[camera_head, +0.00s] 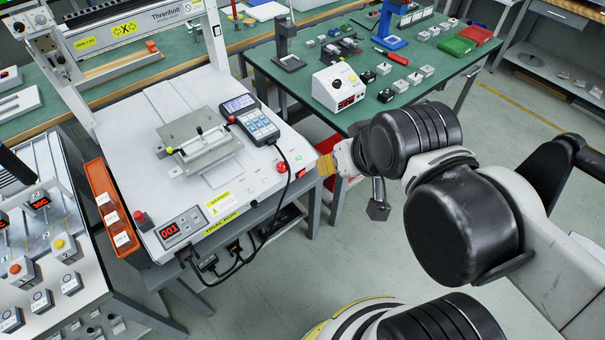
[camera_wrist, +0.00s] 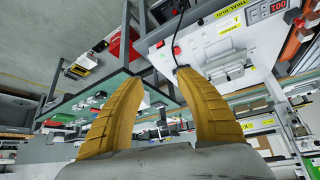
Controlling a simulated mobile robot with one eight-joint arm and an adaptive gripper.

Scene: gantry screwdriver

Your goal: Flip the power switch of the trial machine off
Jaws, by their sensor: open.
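The trial machine (camera_head: 150,110) is a white gantry machine on a bench at left centre, with a yellow label reading TRIAL RUN (camera_head: 221,222). A small green-lit control (camera_head: 298,157) sits at its right front corner, beside a red mushroom button (camera_head: 282,168); I cannot tell whether it is the power switch. My gripper (camera_head: 326,165) is just right of that corner, apart from the controls as far as I can see. The wrist view shows its two yellow fingers open and empty (camera_wrist: 160,78), with the machine's display panel (camera_wrist: 268,10) upside down at upper right.
A handheld pendant (camera_head: 251,118) lies on the machine, its black cable hanging over the front edge. An orange bin (camera_head: 108,205) is at the machine's left. A green-topped table (camera_head: 400,125) with small parts stands behind right. Grey floor is open in front.

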